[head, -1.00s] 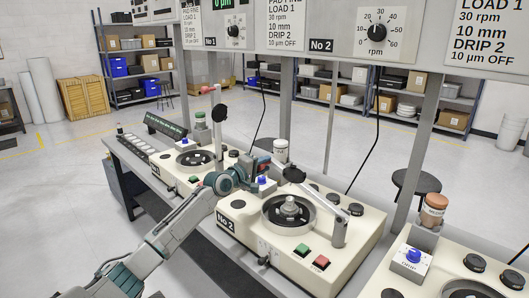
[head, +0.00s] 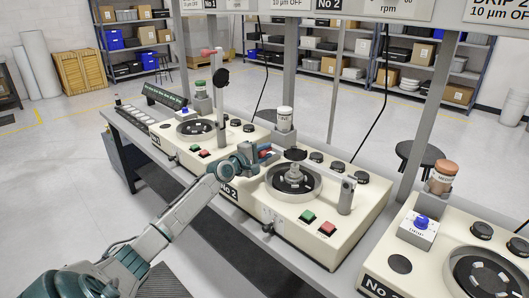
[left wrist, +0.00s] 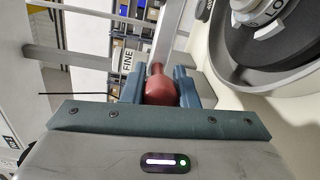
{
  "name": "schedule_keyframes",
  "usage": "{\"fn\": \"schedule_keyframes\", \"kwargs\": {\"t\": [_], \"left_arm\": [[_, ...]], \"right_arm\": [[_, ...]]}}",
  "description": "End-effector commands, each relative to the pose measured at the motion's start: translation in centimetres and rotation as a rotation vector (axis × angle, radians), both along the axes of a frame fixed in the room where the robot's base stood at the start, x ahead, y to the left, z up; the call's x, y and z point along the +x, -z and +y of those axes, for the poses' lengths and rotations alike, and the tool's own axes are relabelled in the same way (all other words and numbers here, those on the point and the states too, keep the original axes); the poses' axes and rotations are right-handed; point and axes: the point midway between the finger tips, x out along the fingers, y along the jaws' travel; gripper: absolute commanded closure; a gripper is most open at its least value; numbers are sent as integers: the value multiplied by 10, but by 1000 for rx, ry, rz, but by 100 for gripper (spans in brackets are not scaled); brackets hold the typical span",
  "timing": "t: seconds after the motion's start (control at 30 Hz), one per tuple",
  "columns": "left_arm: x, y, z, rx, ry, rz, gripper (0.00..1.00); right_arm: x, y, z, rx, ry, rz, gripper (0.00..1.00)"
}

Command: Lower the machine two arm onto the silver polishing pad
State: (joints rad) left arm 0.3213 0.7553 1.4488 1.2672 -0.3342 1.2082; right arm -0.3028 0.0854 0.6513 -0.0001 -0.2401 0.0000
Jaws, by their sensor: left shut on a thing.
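Machine No 2 (head: 325,258) is the cream unit in the middle of the head view. Its round grey bowl (head: 273,205) holds a silver pad piece (head: 293,177). The machine's grey arm (head: 322,168) runs from a post (head: 346,196) at the right, across above the bowl. A black disc (head: 295,154) on it appears above the silver piece, apart from it. My left gripper (head: 264,153) is shut on the arm's red handle, left of the bowl. In the left wrist view the red handle (left wrist: 160,88) sits between the fingers. My right gripper is out of view.
A bottle (head: 284,117) stands behind the gripper; its FINE label (left wrist: 127,62) shows in the wrist view. Green (head: 307,216) and red (head: 327,228) buttons are at the machine's front. Another machine with a raised arm stands left, and No 3 stands right.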

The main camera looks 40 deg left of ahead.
Motion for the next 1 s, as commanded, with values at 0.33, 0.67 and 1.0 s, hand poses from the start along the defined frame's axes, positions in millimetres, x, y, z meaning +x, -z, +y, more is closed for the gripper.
{"fn": "schedule_keyframes", "kwargs": {"t": [0.33, 0.67, 1.0], "left_arm": [[0, 0, 0, 0, 1, 0, 52], [-15, 0, 2, 6, 0, 4, 52], [-66, -6, 6, 7, -1, 7, 52]], "right_arm": [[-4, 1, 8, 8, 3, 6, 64], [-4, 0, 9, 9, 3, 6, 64], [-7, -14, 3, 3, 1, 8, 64]]}}
